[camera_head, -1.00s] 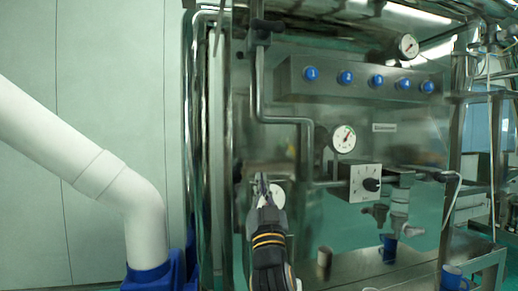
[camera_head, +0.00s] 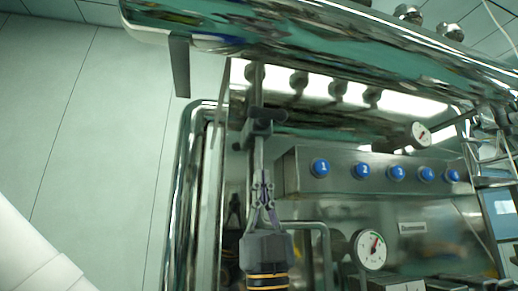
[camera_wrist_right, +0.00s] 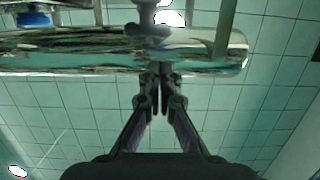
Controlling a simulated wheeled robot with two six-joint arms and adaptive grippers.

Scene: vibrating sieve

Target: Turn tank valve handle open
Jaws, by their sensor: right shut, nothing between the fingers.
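A dark valve handle (camera_head: 264,122) sits on a vertical metal pipe (camera_head: 256,85) in the head view, beneath a large polished tank (camera_head: 330,45). My right gripper (camera_head: 262,190) points upward below the handle, in front of the pipe. Its fingers are closed together and empty, and a gap shows in the picture between the tips and the handle. In the right wrist view the closed fingertips (camera_wrist_right: 160,72) overlap the lower edge of the shiny tank (camera_wrist_right: 215,50). A metal fitting shows above them there; I cannot tell whether it is the valve. My left gripper is not in view.
A steel panel with several blue numbered buttons (camera_head: 320,168) stands right of the pipe. A dial gauge (camera_head: 370,249) is below it and another gauge (camera_head: 420,135) is at its upper right. A bent polished tube (camera_head: 185,190) runs at the left, beside a pale wall.

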